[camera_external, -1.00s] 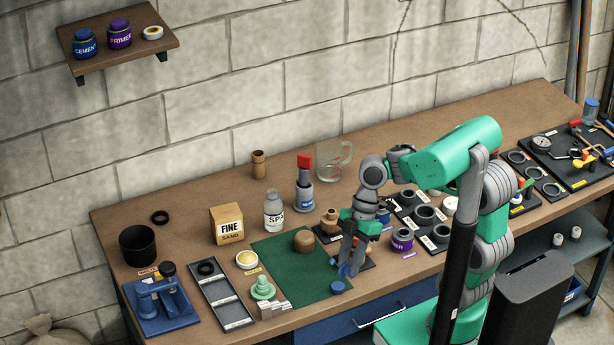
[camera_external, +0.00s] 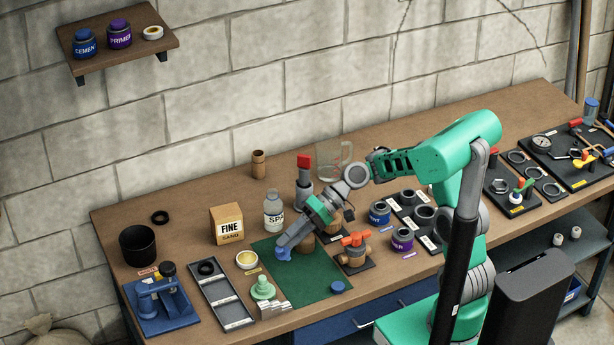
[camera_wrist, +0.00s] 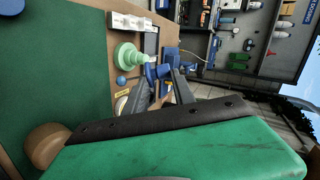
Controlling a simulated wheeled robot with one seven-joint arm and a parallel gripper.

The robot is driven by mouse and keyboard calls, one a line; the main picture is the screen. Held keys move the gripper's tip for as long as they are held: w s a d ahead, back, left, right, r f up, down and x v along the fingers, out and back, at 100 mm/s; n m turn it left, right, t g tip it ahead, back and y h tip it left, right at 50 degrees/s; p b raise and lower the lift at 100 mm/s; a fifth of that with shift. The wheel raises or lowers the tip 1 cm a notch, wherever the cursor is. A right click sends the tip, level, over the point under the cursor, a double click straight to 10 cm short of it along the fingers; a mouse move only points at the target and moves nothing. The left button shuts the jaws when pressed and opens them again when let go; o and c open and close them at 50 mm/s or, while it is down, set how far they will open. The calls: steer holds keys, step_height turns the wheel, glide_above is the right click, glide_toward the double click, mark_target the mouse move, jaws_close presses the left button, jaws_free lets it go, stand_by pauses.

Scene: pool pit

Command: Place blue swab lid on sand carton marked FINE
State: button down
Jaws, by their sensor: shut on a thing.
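My gripper (camera_external: 288,246) is shut on the blue swab lid (camera_external: 283,254) and holds it above the left part of the green mat. In the wrist view, the dark fingers of my gripper (camera_wrist: 160,88) point away from the camera; blue shapes overlap there, so the lid's outline is hard to separate from the background. The sand carton marked FINE (camera_external: 227,225) stands upright on the bench, left of and behind my gripper. Its top is bare. The lid is apart from the carton.
A yellowish round lid (camera_external: 247,259) lies in front of the carton. A pale green piece (camera_external: 263,288), a grey tray (camera_external: 220,292) and another blue disc (camera_external: 337,287) are nearer the front.

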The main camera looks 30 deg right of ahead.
steer(key=w+d+r+m+t, duration=0.1)
steer(key=w+r+m+t, duration=0.8)
steer(key=r+m+t, duration=0.55)
steer(key=p, duration=0.3)
glide_above(237, 213)
step_height(237, 213, down, 9)
step_height(237, 213, down, 3)
steer(key=shift+w+f+n+t+p, duration=0.15)
steer(key=shift+f+n+t+p, duration=0.1)
steer(key=shift+t+p, duration=0.15)
steer(key=c, duration=1.1)
jaws_free()
steer(key=shift+f, duration=0.1)
steer(key=shift+o, duration=0.2)
